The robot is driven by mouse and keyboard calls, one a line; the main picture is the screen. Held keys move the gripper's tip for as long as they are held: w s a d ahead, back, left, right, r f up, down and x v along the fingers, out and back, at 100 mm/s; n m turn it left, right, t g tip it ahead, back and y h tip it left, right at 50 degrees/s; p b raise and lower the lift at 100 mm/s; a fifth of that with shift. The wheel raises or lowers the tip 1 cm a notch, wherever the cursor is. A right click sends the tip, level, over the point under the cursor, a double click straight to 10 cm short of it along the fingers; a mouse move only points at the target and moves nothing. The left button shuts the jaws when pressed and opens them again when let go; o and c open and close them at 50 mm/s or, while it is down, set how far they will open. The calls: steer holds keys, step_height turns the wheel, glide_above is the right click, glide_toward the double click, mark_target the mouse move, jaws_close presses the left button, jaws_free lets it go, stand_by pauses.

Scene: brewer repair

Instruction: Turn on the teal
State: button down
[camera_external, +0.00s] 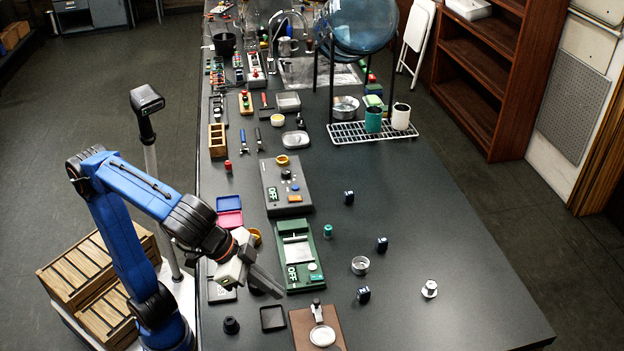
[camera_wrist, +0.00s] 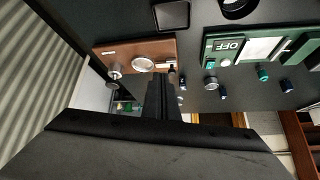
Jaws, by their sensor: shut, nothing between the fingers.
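A green machine (camera_external: 284,249) stands on the dark counter, with a pale panel in its middle and an OFF label at its near left. A teal piece (camera_external: 315,277) sits beside that label. A loose teal cylinder (camera_external: 328,231) stands right of the machine, and a teal cup (camera_external: 373,120) stands on the wire rack. My gripper (camera_external: 279,292) is shut and empty, by the machine's near left corner. Its dark fingers (camera_wrist: 162,85) show in the wrist view.
A grey machine (camera_external: 273,178), also labelled OFF, stands beyond the green one. A brown board (camera_external: 300,325) with metal parts lies nearer; it also shows in the wrist view (camera_wrist: 112,51). A dark square tray (camera_external: 272,318) lies left of it. Several small dark cylinders (camera_external: 363,294) are scattered rightward.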

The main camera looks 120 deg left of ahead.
steer(key=s+a+r+n, duration=0.1)
steer(key=s+a, duration=0.1)
steer(key=a, duration=0.3)
steer(key=s+a+r+n+y, duration=0.1)
steer(key=s+a+r+n, duration=0.1)
steer(key=a, duration=0.3)
steer(key=shift+s+a+r+n+g, duration=0.2)
steer(key=shift+s+r+n+g, duration=0.1)
steer(key=shift+s+g, duration=0.15)
steer(key=shift+f, duration=0.1)
glide_above(315, 277)
steer(key=s+d, duration=0.2)
steer(key=f, duration=0.7)
steer(key=shift+w+a+f, duration=0.2)
steer(key=shift+a+f, duration=0.05)
step_height(315, 277, down, 3)
steer(key=shift+f, duration=0.1)
steer(key=shift+s+d+f, duration=0.1)
steer(key=shift+f, duration=0.45)
steer(key=shift+f, duration=0.35)
steer(key=shift+r, duration=0.2)
